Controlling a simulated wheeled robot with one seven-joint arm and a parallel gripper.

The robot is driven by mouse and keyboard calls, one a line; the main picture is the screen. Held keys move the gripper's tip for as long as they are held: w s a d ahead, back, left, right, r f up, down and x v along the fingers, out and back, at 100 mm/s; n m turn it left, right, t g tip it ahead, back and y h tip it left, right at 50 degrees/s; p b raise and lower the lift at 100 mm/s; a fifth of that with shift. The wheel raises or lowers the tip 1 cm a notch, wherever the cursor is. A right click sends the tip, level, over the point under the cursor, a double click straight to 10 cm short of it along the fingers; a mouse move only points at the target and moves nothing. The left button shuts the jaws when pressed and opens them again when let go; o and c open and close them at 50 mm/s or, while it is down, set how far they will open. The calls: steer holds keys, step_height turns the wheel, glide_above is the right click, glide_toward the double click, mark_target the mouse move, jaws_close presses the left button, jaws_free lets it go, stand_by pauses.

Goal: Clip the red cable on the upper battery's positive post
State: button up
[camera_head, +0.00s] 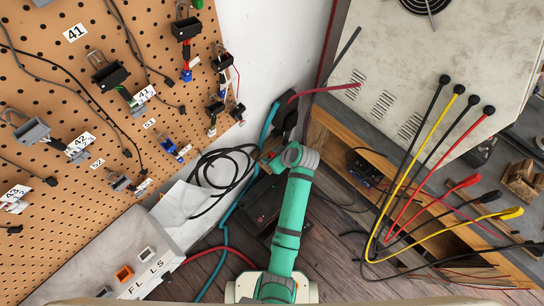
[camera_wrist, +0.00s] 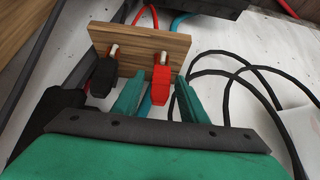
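In the wrist view a red clamp (camera_wrist: 161,84) on a red cable hangs on a small upright wooden board (camera_wrist: 183,48). A black clamp (camera_wrist: 104,77) hangs to its left. My gripper (camera_wrist: 160,88) is open, with a teal finger on each side of the red clamp and a small gap on both sides. In the head view my gripper (camera_head: 268,158) is small and partly hidden at the arm's end. A dark box (camera_head: 262,205), possibly a battery, lies beneath my arm; its posts cannot be made out. A dark box edge (camera_wrist: 190,5) shows at the wrist view's top.
A pegboard (camera_head: 60,140) with hung connectors stands on the left. A bench (camera_head: 330,130) with a pale metal cabinet (camera_head: 410,60) and hanging test leads (camera_head: 405,190) is on the right. Loose black cable (camera_head: 225,160) and teal cable (camera_head: 225,235) lie near my arm.

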mark_target(271, 153)
steer(key=c, duration=0.8)
steer(key=shift+o, duration=0.2)
steer(key=shift+r, duration=2)
